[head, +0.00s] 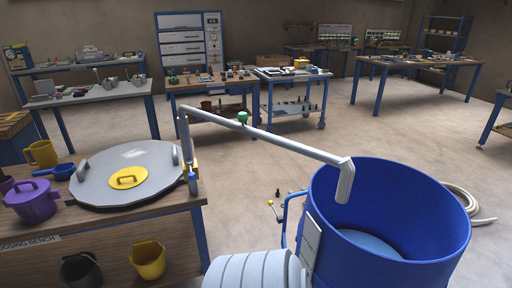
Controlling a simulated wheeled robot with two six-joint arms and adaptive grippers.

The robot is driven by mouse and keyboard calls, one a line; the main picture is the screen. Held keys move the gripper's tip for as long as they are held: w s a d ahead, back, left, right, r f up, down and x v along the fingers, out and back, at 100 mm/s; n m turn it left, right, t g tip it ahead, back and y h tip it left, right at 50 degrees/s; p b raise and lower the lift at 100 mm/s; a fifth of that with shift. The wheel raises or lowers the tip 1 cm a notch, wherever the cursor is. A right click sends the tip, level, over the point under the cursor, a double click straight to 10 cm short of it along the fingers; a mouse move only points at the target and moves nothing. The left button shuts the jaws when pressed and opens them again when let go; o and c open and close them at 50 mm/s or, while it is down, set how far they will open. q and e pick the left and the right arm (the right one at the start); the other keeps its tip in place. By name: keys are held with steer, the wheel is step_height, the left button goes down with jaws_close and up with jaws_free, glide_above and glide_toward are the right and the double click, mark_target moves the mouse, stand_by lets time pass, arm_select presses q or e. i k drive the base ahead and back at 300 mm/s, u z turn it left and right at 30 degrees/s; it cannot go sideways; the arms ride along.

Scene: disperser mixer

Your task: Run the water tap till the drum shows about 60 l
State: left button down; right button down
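The blue drum (440,195) stands open at the lower right. A paler blue surface (372,243) shows low inside it; I cannot tell for certain whether it is water. A whitish strip (311,238) is on the drum's left outer side, with no readable marks. The grey tap pipe (290,146) runs from the bench to the drum, with its bent spout (346,182) over the drum's opening. A blue-handled part (193,183) is by the pipe's foot. No stream shows below the spout. Neither gripper is in view.
The dosing bench (110,245) at left holds a large grey lid (125,175), a purple pot (33,201) and a yellow jug (41,154). A grey ribbed cylinder (255,273) fills the bottom middle. A pale hose (465,203) lies right of the drum. The floor behind is mostly clear.

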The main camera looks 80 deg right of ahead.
mark_target(191, 176)
steer(key=u, duration=0.2)
steer(key=i, duration=1.35)
steer(key=z, duration=3.5)
